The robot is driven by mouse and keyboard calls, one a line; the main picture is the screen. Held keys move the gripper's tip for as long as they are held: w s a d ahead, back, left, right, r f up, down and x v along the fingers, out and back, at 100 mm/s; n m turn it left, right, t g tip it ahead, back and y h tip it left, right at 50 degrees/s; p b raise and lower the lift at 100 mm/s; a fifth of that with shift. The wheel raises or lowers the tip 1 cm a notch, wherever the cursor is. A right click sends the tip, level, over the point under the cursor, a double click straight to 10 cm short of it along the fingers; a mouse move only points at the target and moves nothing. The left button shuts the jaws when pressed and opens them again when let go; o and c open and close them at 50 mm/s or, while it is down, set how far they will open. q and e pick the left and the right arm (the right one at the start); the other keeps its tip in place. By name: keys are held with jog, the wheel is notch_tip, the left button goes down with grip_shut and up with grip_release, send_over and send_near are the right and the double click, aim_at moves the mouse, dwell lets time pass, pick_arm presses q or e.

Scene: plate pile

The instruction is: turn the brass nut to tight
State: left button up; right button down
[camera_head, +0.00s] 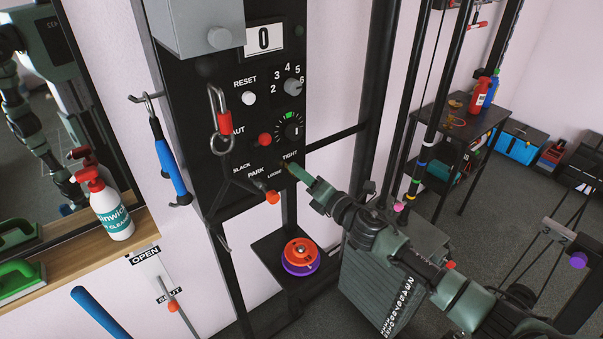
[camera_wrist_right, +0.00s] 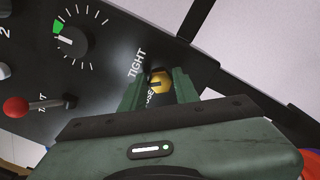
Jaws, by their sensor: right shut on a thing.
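The brass nut (camera_wrist_right: 160,83) sits on the black panel between the words TIGHT and LOOSE in the right wrist view. My right gripper (camera_wrist_right: 158,90) is shut on it, with one green finger on each side. A dark line marks the nut's face; part of the nut and of the word LOOSE is hidden by the fingers. In the head view my right gripper (camera_head: 292,168) reaches the panel's lower right from the right, just below the word TIGHT, and the nut is mostly hidden there. My left gripper does not show clearly as itself in the head view.
The panel (camera_head: 232,130) also carries a dial (camera_head: 294,129), a red-knobbed lever (camera_head: 265,139), an orange-ended lever (camera_head: 272,197) and a hanging carabiner (camera_head: 219,108). Orange and purple plates (camera_head: 300,257) lie below. A spray bottle (camera_head: 108,208) stands on the left shelf.

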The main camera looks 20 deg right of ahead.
jog(key=shift+f+m+p, duration=0.1)
jog(key=shift+m+p, duration=0.55)
jog(key=shift+m, duration=2.95)
jog(key=c, duration=1.1)
grip_release()
